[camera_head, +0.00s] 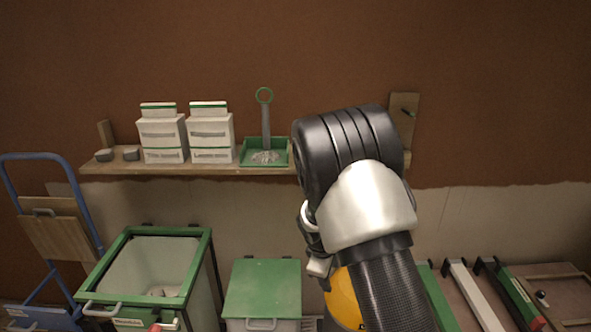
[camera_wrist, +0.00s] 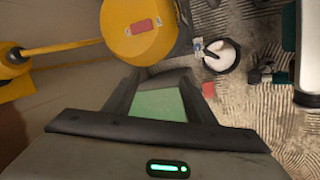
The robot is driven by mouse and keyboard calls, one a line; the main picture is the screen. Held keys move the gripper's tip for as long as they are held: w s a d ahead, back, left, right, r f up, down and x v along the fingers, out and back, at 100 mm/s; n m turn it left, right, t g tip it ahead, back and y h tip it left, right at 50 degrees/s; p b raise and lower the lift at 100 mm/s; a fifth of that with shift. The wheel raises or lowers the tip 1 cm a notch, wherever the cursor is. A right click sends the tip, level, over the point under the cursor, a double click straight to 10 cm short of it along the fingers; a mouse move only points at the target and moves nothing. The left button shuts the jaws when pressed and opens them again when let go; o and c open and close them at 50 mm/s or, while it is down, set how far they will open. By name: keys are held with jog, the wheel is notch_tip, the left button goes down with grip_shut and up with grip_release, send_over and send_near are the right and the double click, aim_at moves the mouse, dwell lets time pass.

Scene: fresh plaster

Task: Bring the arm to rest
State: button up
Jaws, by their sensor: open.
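My arm (camera_head: 365,215) rises in the middle of the head view, bent at a black ribbed joint with a pale metal link below it. My gripper (camera_wrist: 160,85) shows at the bottom middle of the wrist view, with dark fingers spread apart and green between them. I see nothing held in it. In the head view the fingers cannot be made out behind the arm.
A shelf (camera_head: 200,170) holds white boxes and a green tray (camera_head: 247,158). Below stand an open green-rimmed bin (camera_head: 205,245) and a green-lidded box (camera_head: 262,290). A yellow round object (camera_wrist: 135,25) is near my gripper. A blue hand truck (camera_head: 85,215) stands left.

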jog(key=s+d+r+m+y, duration=0.15)
jog(key=s+r+m, duration=0.35)
jog(key=r, duration=0.6)
jog(key=s+d+r+m, duration=0.2)
jog(key=s+r, duration=0.4)
jog(key=r, duration=0.4)
jog(key=s+r+m+t, duration=0.1)
jog(key=s+r+m, duration=0.25)
jog(key=s, duration=0.65)
jog(key=s+r+m+t, duration=0.1)
jog(key=s+r+m, duration=0.3)
jog(key=s, duration=0.6)
notch_tip(320, 180, up, 22)
jog(key=n+p, duration=0.1)
jog(key=p, duration=1.9)
jog(key=shift+w+d+f+y, duration=0.2)
jog(key=shift+w+d+y, duration=0.05)
jog(key=shift+d+y, duration=0.2)
